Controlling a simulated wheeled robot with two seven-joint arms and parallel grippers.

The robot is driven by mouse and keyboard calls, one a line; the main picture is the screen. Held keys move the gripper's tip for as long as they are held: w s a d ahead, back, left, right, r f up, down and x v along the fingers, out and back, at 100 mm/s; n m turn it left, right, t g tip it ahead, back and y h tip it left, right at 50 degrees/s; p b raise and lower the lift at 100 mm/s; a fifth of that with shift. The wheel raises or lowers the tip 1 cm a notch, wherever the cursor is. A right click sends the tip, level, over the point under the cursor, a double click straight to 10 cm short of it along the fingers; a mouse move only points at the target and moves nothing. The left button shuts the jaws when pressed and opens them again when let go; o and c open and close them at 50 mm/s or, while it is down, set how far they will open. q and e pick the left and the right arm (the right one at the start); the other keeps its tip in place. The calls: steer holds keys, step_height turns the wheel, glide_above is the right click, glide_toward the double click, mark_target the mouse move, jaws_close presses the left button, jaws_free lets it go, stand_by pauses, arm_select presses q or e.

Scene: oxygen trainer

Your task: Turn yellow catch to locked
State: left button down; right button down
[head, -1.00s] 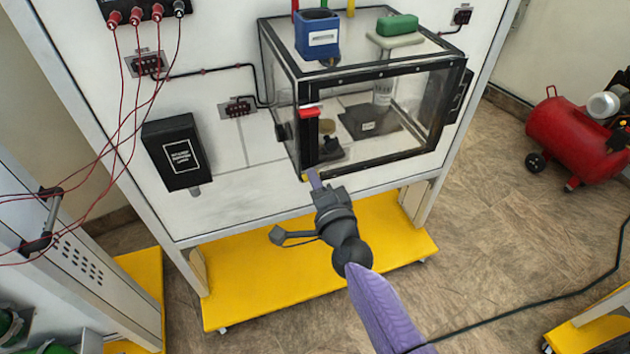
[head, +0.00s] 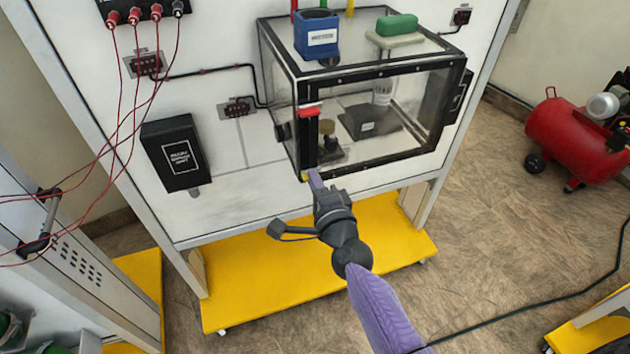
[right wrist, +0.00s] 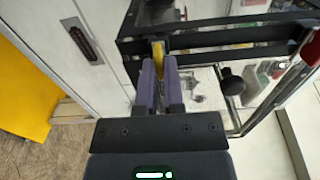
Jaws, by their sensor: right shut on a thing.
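The yellow catch (right wrist: 158,52) is at the lower front corner of the clear, black-framed box, between the fingers of my right gripper in the right wrist view. In the head view only a sliver of the catch (head: 305,176) shows at the box's lower left corner. My right gripper (head: 316,180) is shut on it, with its purple fingers (right wrist: 160,72) on either side. The clear box (head: 385,166) is mounted on the white panel, and its door has a red handle (head: 309,111). My left gripper is not in view.
A blue container (head: 317,38) and a green block (head: 397,25) sit on top of the box. A black unit (head: 175,155) hangs on the panel at left. A yellow base (head: 270,280) juts out below. A red compressor (head: 578,140) stands on the floor at right.

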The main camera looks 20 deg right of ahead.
steer(key=c, duration=0.7)
jaws_free()
steer(key=shift+c, duration=0.2)
steer(key=shift+s, duration=0.1)
steer(key=s, duration=0.9)
steer(key=shift+s+d, duration=0.2)
steer(key=shift+s, duration=0.2)
